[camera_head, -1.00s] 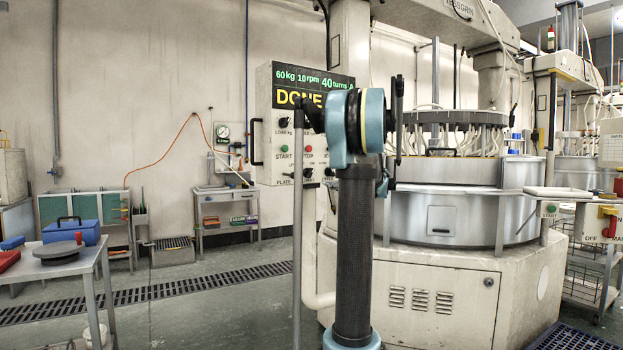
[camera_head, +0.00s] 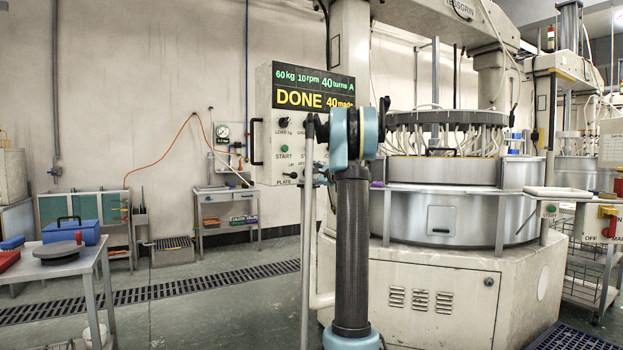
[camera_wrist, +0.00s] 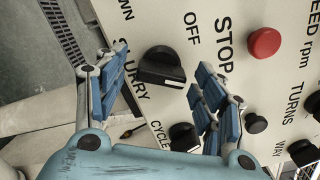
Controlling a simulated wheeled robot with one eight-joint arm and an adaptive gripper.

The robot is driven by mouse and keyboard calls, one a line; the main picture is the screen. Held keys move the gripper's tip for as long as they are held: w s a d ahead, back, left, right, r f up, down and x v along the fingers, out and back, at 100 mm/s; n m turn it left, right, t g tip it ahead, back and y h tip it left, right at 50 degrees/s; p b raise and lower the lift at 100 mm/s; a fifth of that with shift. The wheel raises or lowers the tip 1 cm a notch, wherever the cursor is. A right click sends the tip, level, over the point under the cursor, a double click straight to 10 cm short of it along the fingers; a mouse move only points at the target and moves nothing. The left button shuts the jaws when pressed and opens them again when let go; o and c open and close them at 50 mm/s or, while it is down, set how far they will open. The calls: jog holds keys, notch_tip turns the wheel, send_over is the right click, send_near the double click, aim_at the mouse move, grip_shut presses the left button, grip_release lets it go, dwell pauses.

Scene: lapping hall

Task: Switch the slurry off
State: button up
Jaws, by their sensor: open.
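The control panel (camera_head: 283,138) hangs on the lapping machine, and its screen reads DONE, 40 made. In the wrist view the panel appears turned, with a black knob (camera_wrist: 160,68) beside the words SLURRY and OFF. My gripper (camera_wrist: 164,62) is open, with one blue-padded finger to each side of this knob. I see no clear contact between fingers and knob. The red STOP button (camera_wrist: 264,43) sits to the right of the right finger. In the head view my arm hides the panel's lower right part and the gripper.
Other black knobs sit near, one by CYCLE (camera_wrist: 183,136) close to the right finger and one by TURNS (camera_wrist: 313,103). The large round lapping machine (camera_head: 440,210) stands right of the panel. A table with a blue box (camera_head: 72,232) is at left. The middle floor is open.

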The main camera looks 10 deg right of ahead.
jog(key=shift+w+a, duration=0.1)
jog(key=shift+w, duration=0.1)
jog(key=c, duration=1.1)
jog(key=shift+o, duration=0.2)
jog(key=n, duration=0.6)
jog(key=shift+s+f, duration=0.1)
jog(key=n, duration=0.5)
jog(key=shift+n, duration=0.4)
